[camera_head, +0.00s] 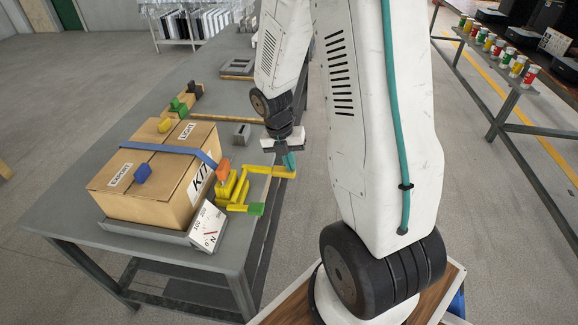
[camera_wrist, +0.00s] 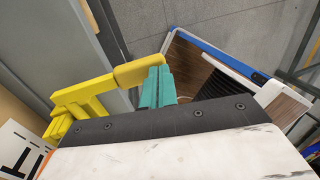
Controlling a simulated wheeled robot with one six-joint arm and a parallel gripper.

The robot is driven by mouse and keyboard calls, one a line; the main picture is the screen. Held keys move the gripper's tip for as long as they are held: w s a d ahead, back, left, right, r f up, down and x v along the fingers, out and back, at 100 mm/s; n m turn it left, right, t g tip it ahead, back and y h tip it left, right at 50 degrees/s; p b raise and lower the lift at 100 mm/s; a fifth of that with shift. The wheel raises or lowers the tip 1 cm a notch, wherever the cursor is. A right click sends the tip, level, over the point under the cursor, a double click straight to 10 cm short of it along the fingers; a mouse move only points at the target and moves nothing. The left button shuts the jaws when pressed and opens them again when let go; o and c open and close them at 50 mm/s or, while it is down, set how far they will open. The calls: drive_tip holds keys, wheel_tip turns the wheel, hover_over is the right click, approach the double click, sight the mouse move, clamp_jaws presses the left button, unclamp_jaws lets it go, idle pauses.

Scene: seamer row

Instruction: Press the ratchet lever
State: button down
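The yellow ratchet lever (camera_head: 258,169) stands beside the strapped box at the table's right edge. Its bar ends in a thicker yellow grip that sticks out past the edge. In the wrist view the lever (camera_wrist: 88,92) runs from lower left up to that grip (camera_wrist: 139,71). My gripper (camera_head: 289,164) is at the grip's outer end. Its teal fingers (camera_wrist: 158,84) are close together and look shut, with nothing seen between them. The fingertips overlap the grip in view; I cannot tell whether they touch it. A blue strap (camera_head: 168,149) crosses the cardboard box (camera_head: 150,185).
The box sits in a grey tray (camera_head: 150,238) on the grey table (camera_head: 75,205). A white gauge card (camera_head: 207,228), an orange block (camera_head: 223,171) and a green piece (camera_head: 256,209) are near the ratchet. A shelf with several cans (camera_head: 516,66) is at right. Open floor lies between.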

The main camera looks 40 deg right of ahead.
wheel_tip(320, 180, up, 12)
drive_tip(key=s+d, duration=0.1)
drive_tip(key=shift+f, duration=0.15)
idle(1.4)
drive_tip(key=w+a+r+g+h, duration=0.1)
drive_tip(key=w+a+r+g, duration=0.1)
drive_tip(key=w+a+r, duration=0.3)
drive_tip(key=w+a, duration=0.2)
drive_tip(key=w, duration=0.2)
drive_tip(key=shift+w+a+r+h, duration=0.35)
drive_tip(key=shift+r+h, duration=0.05)
hover_over(275, 168)
wheel_tip(275, 168, down, 12)
drive_tip(key=shift+f, duration=0.2)
